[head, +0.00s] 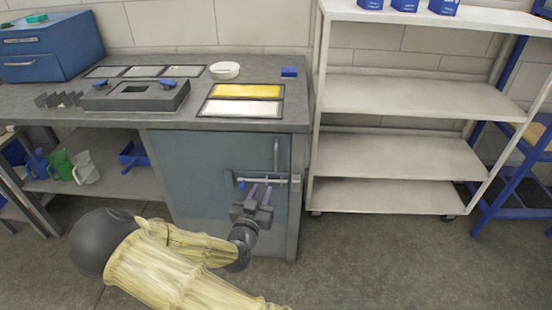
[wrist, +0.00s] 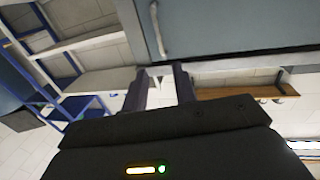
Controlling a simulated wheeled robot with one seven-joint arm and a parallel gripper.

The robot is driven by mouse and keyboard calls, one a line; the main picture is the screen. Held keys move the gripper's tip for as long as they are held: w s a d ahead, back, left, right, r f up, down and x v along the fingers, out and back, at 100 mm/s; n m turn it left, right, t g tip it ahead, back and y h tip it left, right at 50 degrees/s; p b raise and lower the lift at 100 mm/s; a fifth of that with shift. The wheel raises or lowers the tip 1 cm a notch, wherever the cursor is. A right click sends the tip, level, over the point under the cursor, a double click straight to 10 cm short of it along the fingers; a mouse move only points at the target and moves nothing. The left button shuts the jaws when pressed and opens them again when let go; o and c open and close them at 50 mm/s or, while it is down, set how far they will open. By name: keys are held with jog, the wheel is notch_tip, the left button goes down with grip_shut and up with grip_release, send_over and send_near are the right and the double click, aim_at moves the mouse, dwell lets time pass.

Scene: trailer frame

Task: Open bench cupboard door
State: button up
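The bench cupboard door (head: 217,170) is a blue-grey panel under the right part of the bench and looks closed. Its slim vertical handle (head: 276,155) is near the door's upper right edge. In the wrist view the handle (wrist: 157,30) shows on the door (wrist: 225,25) at the top, beyond the fingers. My gripper (head: 260,188) is in front of the door, below and slightly left of the handle. Its two fingers (wrist: 160,80) are apart with nothing held between them. A light horizontal bar (head: 270,180) crosses just below the handle, close to the fingertips.
A white shelf rack (head: 415,141) stands just right of the cupboard. The bench top (head: 300,112) overhangs the door. An open shelf (head: 110,183) with jugs lies left of the cupboard. Grey floor (head: 390,260) is clear in front of the rack.

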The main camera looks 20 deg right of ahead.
aim_at(276, 159)
jog(key=b+x, duration=0.1)
jog(key=x, duration=1.6)
jog(key=shift+c, duration=0.5)
grip_shut()
